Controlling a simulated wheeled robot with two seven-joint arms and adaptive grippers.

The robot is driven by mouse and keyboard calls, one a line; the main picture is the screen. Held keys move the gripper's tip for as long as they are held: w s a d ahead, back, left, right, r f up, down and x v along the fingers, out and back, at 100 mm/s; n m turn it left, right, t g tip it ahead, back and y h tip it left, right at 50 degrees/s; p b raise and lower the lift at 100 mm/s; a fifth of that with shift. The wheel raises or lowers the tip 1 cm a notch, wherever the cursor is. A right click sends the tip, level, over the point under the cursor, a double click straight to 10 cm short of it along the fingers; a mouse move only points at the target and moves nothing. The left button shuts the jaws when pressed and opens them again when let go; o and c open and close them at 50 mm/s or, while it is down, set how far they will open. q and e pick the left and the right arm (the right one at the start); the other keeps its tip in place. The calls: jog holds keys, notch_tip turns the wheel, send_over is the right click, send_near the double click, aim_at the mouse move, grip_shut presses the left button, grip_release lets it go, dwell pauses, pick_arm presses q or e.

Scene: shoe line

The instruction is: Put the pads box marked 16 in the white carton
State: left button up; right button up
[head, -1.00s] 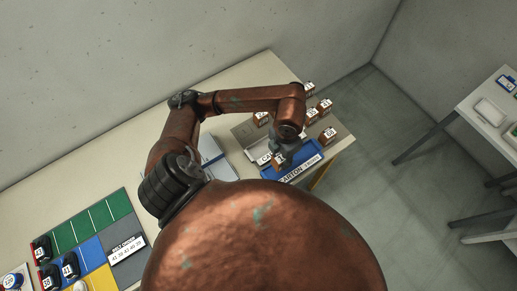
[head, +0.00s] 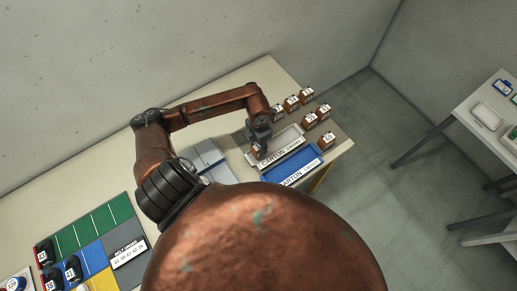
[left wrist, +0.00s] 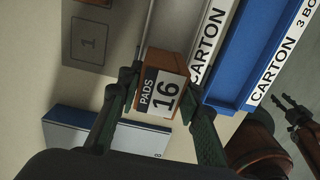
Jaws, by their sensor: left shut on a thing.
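The pads box marked 16 (left wrist: 163,91) is between the fingers of my left gripper (left wrist: 150,100), which is shut on it. In the head view my left gripper (head: 258,143) holds it at the left end of the white carton (head: 291,137). In the left wrist view the white carton (left wrist: 172,25) lies just beyond the box, with its CARTON label to the right. Whether the box touches the carton is unclear. A dark gripper on a copper arm, seemingly my right one (left wrist: 290,108), shows at the right edge of the left wrist view; its jaw state is unclear.
A blue carton (head: 292,171) lies along the near side of the white one. Several small brown boxes (head: 306,94) stand behind and to the right. A grey-white case (head: 208,158) lies to the left. Coloured mats (head: 92,228) with dark numbered items are at lower left.

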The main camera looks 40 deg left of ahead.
pick_arm(q)
jog(key=shift+f, duration=1.5)
jog(key=o, duration=1.3)
jog(key=shift+s, duration=0.1)
jog(key=shift+d, duration=0.1)
jog(key=shift+r, duration=0.1)
notch_tip(320, 180, up, 12)
jog(key=shift+r+b, duration=0.1)
jog(key=shift+b, duration=0.35)
